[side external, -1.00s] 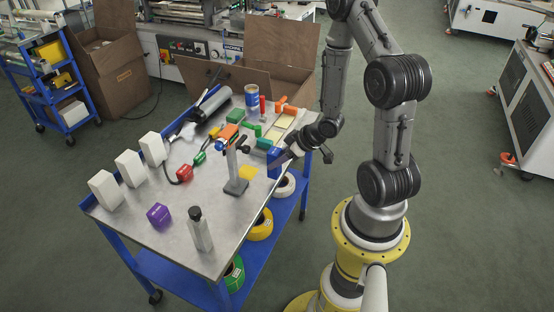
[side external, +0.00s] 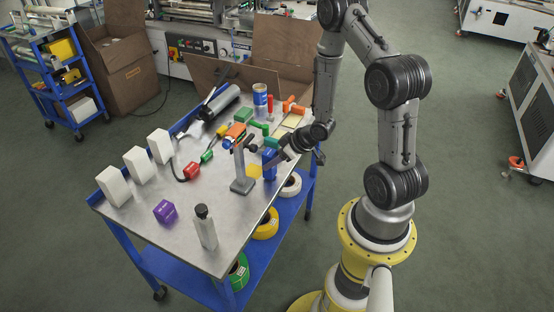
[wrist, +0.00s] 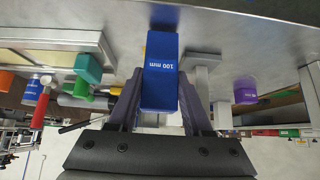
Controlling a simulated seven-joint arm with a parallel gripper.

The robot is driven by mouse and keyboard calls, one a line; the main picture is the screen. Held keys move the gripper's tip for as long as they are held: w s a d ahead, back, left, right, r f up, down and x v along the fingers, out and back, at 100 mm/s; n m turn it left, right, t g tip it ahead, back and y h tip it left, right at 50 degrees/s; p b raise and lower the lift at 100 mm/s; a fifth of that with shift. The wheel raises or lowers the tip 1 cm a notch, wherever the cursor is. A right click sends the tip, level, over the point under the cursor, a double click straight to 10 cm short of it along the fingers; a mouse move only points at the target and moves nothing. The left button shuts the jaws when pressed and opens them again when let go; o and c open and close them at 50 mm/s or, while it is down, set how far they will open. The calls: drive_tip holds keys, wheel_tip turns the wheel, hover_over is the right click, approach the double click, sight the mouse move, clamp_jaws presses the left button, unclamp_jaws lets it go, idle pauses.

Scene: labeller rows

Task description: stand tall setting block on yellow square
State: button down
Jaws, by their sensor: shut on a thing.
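The blue setting block (side external: 269,168), marked "100 mm", is between the jaws of my gripper (side external: 279,158). In the wrist view the block (wrist: 161,62) sits between the two dark fingers of my gripper (wrist: 160,105), which are shut on it. In the side view it looks roughly upright, near the table's right edge.
A green block (side external: 243,117), a teal block (side external: 270,143) and a blue can (side external: 260,98) stand farther back. A purple block (side external: 165,211) and a black-capped bottle (side external: 205,228) stand nearer the front.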

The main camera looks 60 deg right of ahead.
drive_tip(key=shift+w, duration=3)
drive_tip(key=shift+f, duration=0.3)
drive_tip(key=shift+c, duration=1.2)
unclamp_jaws()
